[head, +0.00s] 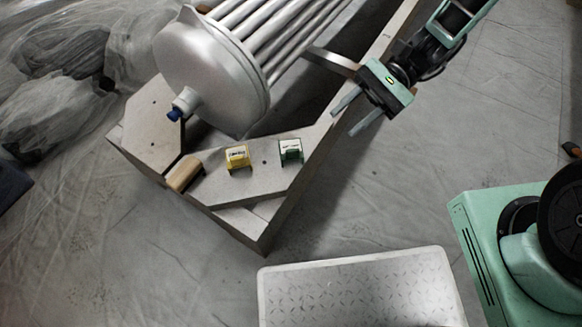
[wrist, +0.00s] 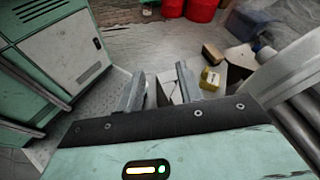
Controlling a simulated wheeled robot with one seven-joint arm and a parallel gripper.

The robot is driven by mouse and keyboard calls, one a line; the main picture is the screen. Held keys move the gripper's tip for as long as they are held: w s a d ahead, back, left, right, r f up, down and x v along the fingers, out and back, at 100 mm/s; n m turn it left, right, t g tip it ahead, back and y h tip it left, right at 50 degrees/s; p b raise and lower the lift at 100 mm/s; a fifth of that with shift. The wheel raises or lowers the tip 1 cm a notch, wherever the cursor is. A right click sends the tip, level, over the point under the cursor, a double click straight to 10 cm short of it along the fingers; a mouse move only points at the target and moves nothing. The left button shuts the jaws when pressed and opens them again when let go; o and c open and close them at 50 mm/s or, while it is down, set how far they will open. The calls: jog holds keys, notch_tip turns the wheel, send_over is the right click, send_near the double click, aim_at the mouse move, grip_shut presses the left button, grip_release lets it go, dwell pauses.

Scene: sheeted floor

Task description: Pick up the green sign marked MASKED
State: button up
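The green sign (head: 290,150) is a small block with a white face. It stands on the right part of a flat plate at the front of the metal stand in the head view. Its lettering is too small to read. A similar yellow sign (head: 238,157) stands to its left, and it also shows in the wrist view (wrist: 210,78). My gripper (head: 343,123) is open and empty, up and to the right of the green sign, apart from it. In the wrist view, the two fingers (wrist: 160,85) are spread; I cannot clearly make out the green sign there.
A grey cylindrical tank with tubes (head: 210,75) rises right behind the signs. A wooden block (head: 184,173) lies left of the yellow sign. A pale textured platform (head: 360,290) is at the bottom. Red containers (wrist: 203,10) stand far off. Sheeted floor lies free right of the stand.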

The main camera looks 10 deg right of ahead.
jog(key=w+d+f+m+t+y+b, duration=0.25)
jog(key=f+m+b, duration=0.2)
jog(key=f, duration=0.55)
jog(key=w+d+f+m+t+y+b, duration=0.25)
jog(key=f+m+t+b, duration=0.2)
jog(key=f, duration=0.45)
jog(key=b, duration=0.5)
send_near(286, 158)
jog(key=shift+y, duration=0.4)
jog(key=a, duration=0.3)
jog(key=w+a, duration=0.1)
jog(key=shift+w+a+r, duration=0.1)
jog(key=shift+a+r, duration=0.25)
jog(key=shift+n+g, duration=0.3)
jog(key=a+b, duration=0.2)
jog(key=a, duration=0.1)
jog(key=s+a+b, duration=0.1)
jog(key=a+b, duration=0.1)
jog(key=shift+a, duration=0.2)
jog(key=shift+w+r, duration=0.1)
grip_shut()
